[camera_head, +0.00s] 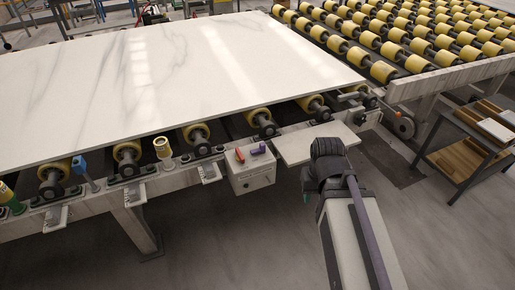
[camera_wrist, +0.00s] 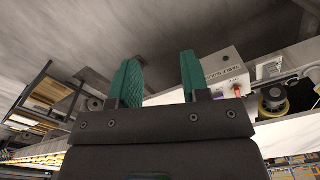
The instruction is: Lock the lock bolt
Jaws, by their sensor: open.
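My gripper (camera_wrist: 157,74) is open, with two green fingers apart and nothing between them in the wrist view. In the head view my gripper is mostly hidden behind my arm, in front of the slab table's near edge; only a bit of teal shows. I cannot tell for sure which part is the lock bolt. A small metal fitting with an orange tip (camera_head: 371,98) sits at the table's right corner, apart from my gripper. A control box (camera_head: 250,176) on the near side carries a red lever (camera_head: 239,155) and a purple lever (camera_head: 259,150). The box also shows in the wrist view (camera_wrist: 222,70).
A white stone slab (camera_head: 170,75) lies on the roller table. A small plate (camera_head: 300,148) juts out near my arm. A yellow roller conveyor (camera_head: 420,50) stands at back right. A shelf cart (camera_head: 460,155) stands at right. The floor in front is clear.

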